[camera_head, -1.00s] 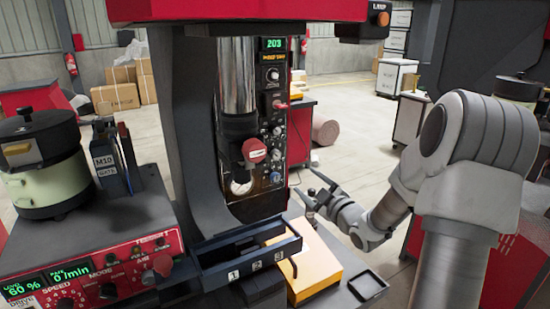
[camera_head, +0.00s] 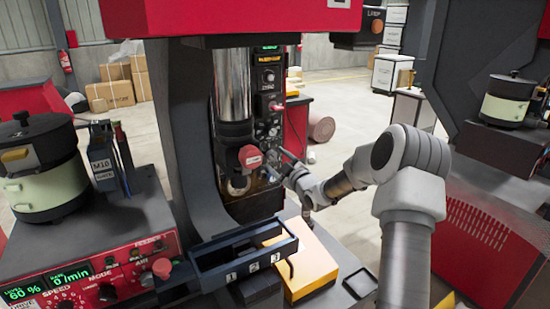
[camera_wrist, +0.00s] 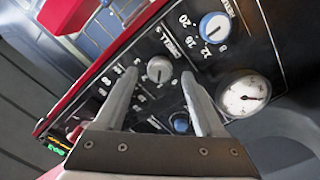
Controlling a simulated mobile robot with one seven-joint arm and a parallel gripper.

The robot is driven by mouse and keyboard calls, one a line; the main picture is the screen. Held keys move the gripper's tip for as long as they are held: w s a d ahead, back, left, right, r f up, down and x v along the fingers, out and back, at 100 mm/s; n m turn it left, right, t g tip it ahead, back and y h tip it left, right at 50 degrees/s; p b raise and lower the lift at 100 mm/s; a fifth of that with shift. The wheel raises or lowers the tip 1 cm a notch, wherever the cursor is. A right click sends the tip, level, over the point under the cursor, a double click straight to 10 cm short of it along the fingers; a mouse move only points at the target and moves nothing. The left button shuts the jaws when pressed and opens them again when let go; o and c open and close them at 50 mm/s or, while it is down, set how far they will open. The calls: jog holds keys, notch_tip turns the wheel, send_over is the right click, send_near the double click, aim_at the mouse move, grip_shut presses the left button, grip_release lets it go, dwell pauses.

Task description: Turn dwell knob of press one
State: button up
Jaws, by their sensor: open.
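The press (camera_head: 185,120) stands in the middle of the head view, with its dark control panel (camera_head: 268,110) right of the chrome column. In the wrist view a small grey knob (camera_wrist: 160,69) with a ring of marks sits on this panel, near lettering that appears to read DWELL S. My gripper (camera_wrist: 160,80) is open, its two fingers on either side of the grey knob in the picture. I cannot tell whether they touch it. In the head view my gripper (camera_head: 276,160) is at the lower panel, its tips small and partly unclear.
A blue knob (camera_wrist: 214,27) and a round white gauge (camera_wrist: 243,95) are close by on the panel. Another blue knob (camera_wrist: 180,122) shows between the fingers. A numbered tray (camera_head: 240,255) and yellow block (camera_head: 305,262) lie below.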

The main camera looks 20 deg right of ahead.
jog(key=shift+w+a, duration=0.15)
jog(key=shift+w, duration=0.65)
grip_shut()
